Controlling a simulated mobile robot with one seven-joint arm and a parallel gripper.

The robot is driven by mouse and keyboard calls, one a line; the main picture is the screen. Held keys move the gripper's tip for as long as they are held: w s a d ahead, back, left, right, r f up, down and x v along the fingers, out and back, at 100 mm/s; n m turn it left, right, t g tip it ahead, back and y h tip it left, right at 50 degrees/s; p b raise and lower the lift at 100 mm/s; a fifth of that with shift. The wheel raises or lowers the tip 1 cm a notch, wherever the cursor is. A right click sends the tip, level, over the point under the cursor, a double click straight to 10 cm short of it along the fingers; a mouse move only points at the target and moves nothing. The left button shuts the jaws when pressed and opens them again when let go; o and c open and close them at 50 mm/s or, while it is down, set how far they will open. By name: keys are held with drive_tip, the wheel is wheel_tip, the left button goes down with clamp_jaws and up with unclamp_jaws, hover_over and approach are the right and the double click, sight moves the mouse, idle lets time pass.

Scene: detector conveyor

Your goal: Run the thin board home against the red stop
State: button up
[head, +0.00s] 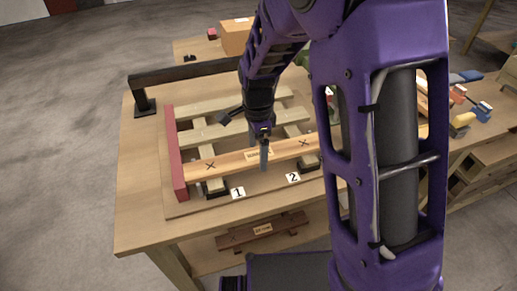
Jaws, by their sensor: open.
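The red stop (177,160) is an upright bar along the left side of a wooden jig on the workbench. A light-brown board (225,164) with dark X marks and a small label lies across the front of the jig. I take it for the thin board. Its left end is at the red stop; I cannot tell whether they touch. My gripper (259,148) is open over the board's middle, one finger in front of it and the other behind. The board's right end is hidden behind my arm.
Pale slats (205,132) lie behind the board. Number cards 1 (238,192) and 2 (293,178) sit in front. A dark beam (190,72) spans the back on a post. Clamps (462,122) lie at right. The bench's front-left (140,225) is clear.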

sight(258, 154)
drive_tip(key=shift+d+r, duration=0.1)
wheel_tip(258, 154, up, 17)
drive_tip(key=p, duration=0.2)
drive_tip(key=shift+r+p, duration=0.15)
drive_tip(key=shift+p, duration=0.25)
